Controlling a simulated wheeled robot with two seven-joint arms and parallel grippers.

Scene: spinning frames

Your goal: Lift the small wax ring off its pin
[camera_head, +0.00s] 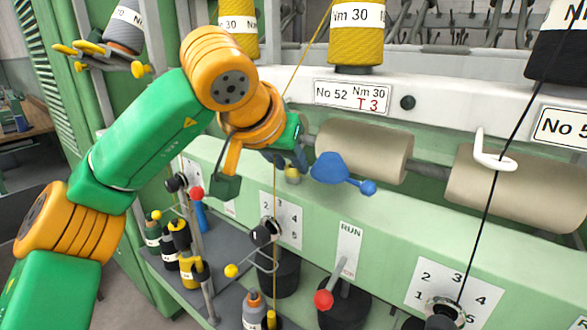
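My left arm comes in from the left, and my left gripper (288,160) is at the front of the pale green machine beam. It is small and partly hidden by its own wrist, so its opening does not show. A small pale yellow piece (293,175) sits just below the fingers; it may be the wax ring, but its shape and any pin are too small to make out. I cannot tell whether the fingers touch it. My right gripper is not in view.
A blue paddle-shaped part with a ball end (340,172) stands close right of the gripper. Beige rollers (365,150) lie behind. A yellow thread (305,55) runs down near my wrist. Below are a red-knobbed lever (324,299) and a grey shelf (232,300) with several small bobbins.

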